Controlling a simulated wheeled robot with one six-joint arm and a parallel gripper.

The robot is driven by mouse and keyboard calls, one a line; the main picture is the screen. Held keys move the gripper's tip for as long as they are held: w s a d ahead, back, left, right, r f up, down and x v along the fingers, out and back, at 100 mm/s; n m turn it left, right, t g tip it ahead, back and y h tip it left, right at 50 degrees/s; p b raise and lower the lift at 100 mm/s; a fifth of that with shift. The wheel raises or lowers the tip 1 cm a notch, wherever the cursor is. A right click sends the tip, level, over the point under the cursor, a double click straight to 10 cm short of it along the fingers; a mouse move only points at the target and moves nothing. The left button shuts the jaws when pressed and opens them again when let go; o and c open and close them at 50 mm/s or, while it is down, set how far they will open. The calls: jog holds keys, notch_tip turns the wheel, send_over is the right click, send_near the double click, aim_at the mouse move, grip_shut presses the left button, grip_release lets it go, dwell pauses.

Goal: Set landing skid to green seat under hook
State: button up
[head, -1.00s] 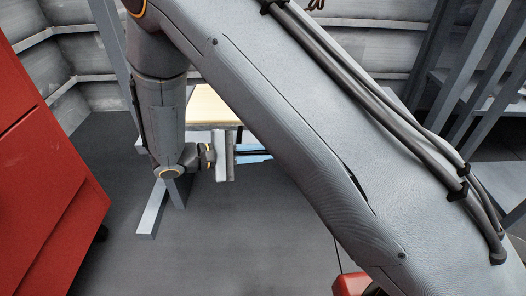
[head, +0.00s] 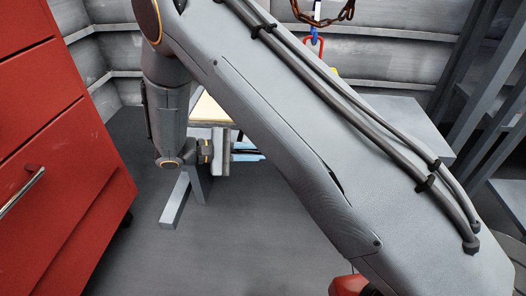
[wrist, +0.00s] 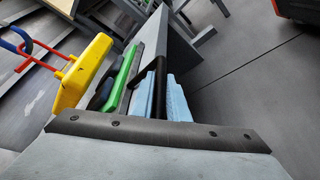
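My gripper (head: 262,152) reaches right from the arm's lower end, in front of a wooden-topped table. Its light blue fingers, also in the wrist view (wrist: 167,78), are close together around one bar of a black bent piece (wrist: 147,88), which looks like the landing skid. In the head view only a dark strip shows between the fingers. A green strip (wrist: 121,82), probably the green seat, lies left of the skid, flanked by dark rounded parts. A yellow block (wrist: 83,70) with a red loop and blue hook (wrist: 14,45) is farther left. The hook also shows in the head view (head: 314,36).
A red drawer cabinet (head: 60,150) stands at the left. The wooden tabletop (head: 208,112) and a grey surface (head: 400,115) lie partly behind my arm. Grey shelving (head: 490,90) stands at the right. The floor (head: 225,250) in front is clear.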

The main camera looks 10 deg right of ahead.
jog(key=o, duration=0.4)
jog(key=shift+a, duration=0.35)
jog(key=shift+c, duration=0.2)
jog(key=shift+d, duration=0.15)
jog(key=shift+d, duration=0.1)
jog(key=shift+r, duration=0.1)
jog(key=p+v, duration=0.2)
jog(key=v, duration=0.6)
